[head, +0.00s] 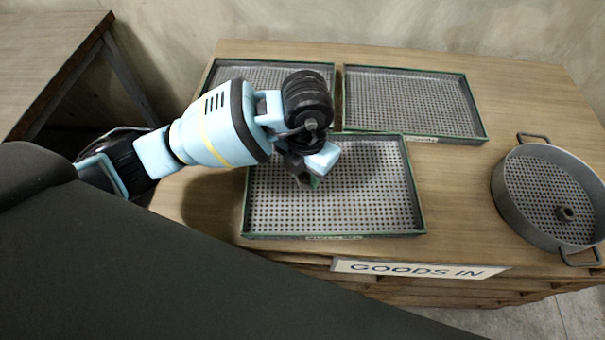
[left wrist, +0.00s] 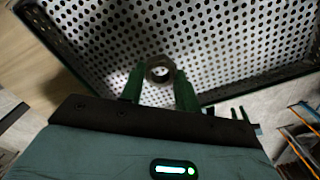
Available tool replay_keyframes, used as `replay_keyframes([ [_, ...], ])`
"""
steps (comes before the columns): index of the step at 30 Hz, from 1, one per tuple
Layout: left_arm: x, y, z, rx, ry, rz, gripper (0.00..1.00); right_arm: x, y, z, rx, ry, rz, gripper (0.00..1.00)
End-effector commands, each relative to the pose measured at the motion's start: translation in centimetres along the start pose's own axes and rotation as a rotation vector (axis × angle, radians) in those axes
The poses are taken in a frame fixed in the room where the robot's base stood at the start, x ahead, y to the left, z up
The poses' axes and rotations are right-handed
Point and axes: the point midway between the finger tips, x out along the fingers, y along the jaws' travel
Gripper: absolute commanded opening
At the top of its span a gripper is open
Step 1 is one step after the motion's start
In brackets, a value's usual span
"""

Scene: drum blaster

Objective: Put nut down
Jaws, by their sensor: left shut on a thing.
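The nut (left wrist: 160,70) is a small metal ring with a hole, between the green fingers of my left gripper (left wrist: 159,84) in the left wrist view. My left gripper (head: 312,182) is shut on it, over the front perforated tray (head: 330,215) in the head view. In the head view the nut is hidden by the gripper. The tray's perforated floor and dark rim (left wrist: 62,52) show behind the nut in the left wrist view. I cannot tell whether the nut touches the tray floor. My right gripper is not in view.
Two more perforated trays stand behind, at back left (head: 222,76) and back right (head: 410,100). A round grey basket (head: 510,205) with handles and a small dark part (head: 566,213) inside stands at right. A "GOODS IN" sign (head: 420,270) is on the table's front edge.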

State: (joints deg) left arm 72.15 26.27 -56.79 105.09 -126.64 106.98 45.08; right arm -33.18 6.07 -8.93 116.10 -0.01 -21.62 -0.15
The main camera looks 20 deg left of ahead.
Motion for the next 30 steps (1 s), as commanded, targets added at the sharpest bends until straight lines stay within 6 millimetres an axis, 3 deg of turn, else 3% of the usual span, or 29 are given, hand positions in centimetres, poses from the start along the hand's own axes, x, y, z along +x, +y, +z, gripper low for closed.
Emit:
replay_keyframes([
  [10, 0.1, 1.3, 0.8, -0.004, -0.002, 0.000, 0.08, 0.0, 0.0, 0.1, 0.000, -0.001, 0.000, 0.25],
  [18, 3.6, 1.3, 0.7, 0.000, -0.001, -0.001, 0.08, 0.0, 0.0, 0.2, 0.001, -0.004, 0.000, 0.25],
  [30, 4.0, 1.3, 0.7, 0.000, -0.001, 0.000, 0.08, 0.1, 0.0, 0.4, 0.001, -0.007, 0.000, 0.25],
])
